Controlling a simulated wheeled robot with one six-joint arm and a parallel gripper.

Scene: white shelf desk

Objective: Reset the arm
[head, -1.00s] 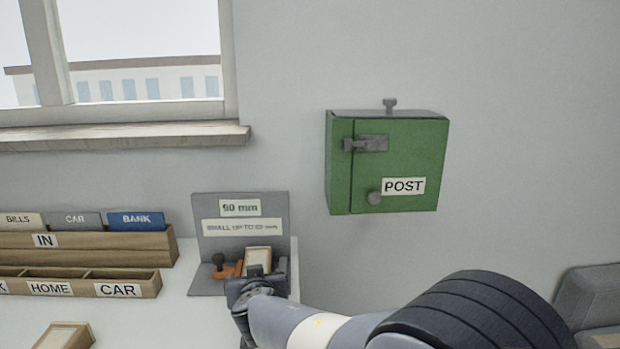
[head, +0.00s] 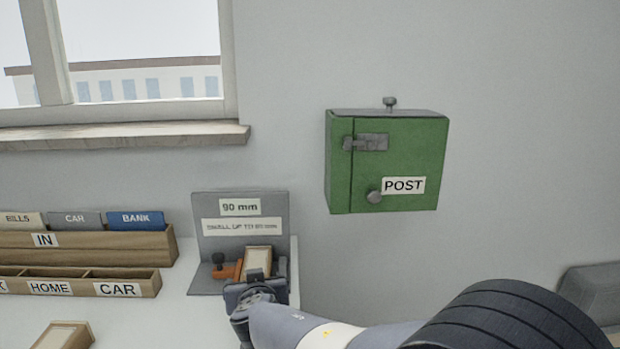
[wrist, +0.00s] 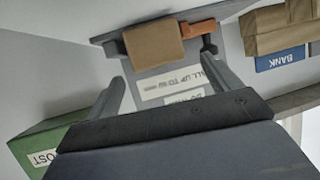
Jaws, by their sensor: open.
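My gripper (head: 256,278) is at the right end of the desk, in front of the grey 90 mm stand. In the wrist view, which looks upside down, its two fingers (wrist: 163,72) are spread with nothing between them. A small brown box with a pale front (head: 257,262) sits on the stand beyond the fingertips; it also shows in the wrist view (wrist: 153,44). I cannot tell how wide the gap to it is. My arm reaches in from the lower right and hides part of the desk edge.
An orange stamp-like item with a dark knob (head: 226,270) is beside the box. The grey stand (head: 205,240) rises behind. Wooden trays (head: 90,250) are at the left, with another box (head: 62,335) in front. A shut green POST box (head: 405,150) hangs on the wall.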

